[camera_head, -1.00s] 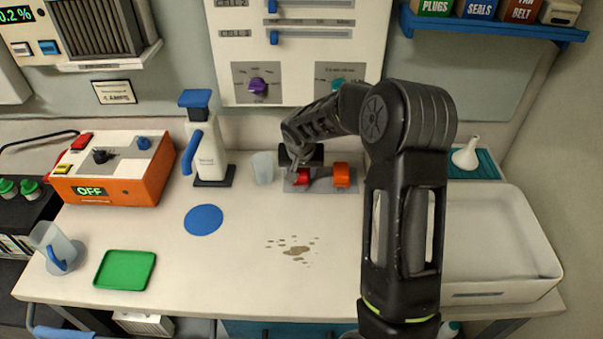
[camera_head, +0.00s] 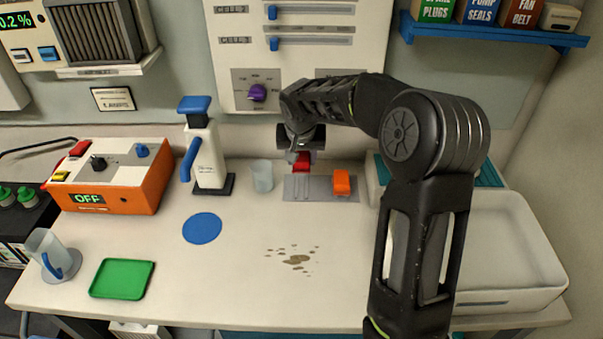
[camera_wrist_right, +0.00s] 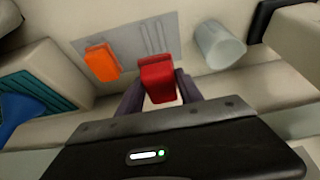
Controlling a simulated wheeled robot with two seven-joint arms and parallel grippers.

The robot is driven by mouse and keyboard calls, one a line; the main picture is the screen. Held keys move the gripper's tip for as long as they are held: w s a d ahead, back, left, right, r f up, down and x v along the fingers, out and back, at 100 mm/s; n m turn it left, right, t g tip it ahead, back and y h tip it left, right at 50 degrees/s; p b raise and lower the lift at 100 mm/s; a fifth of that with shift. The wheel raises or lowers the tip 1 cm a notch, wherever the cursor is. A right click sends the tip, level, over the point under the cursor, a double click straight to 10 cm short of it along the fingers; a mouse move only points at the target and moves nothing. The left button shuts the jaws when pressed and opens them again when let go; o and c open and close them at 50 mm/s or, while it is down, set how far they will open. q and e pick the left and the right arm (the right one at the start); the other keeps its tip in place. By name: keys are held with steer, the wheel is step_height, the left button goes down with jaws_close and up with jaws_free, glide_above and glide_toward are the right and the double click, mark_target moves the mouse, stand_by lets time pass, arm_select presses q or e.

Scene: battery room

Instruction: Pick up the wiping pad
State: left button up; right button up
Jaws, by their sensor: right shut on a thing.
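In the head view my right gripper (camera_head: 301,157) is above the grey mat (camera_head: 320,188) near the back of the bench. It is shut on a red block-like piece (camera_head: 302,163), which I take to be the wiping pad. In the right wrist view the red piece (camera_wrist_right: 157,80) sits between the two fingers (camera_wrist_right: 160,95), with a pale underside edge showing. It appears raised off the mat. An orange piece (camera_head: 341,183) rests on the mat to its right; it also shows in the wrist view (camera_wrist_right: 102,62). My left gripper is not in view.
A clear cup (camera_head: 262,176) stands just left of the mat, and a white bottle with a blue handle (camera_head: 209,160) is farther left. A white basin (camera_head: 510,240) is at the right. A brown spill (camera_head: 297,259) marks the open bench in front.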

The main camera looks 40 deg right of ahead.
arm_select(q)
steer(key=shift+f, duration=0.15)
arm_select(e)
steer(key=shift+r, duration=1.05)
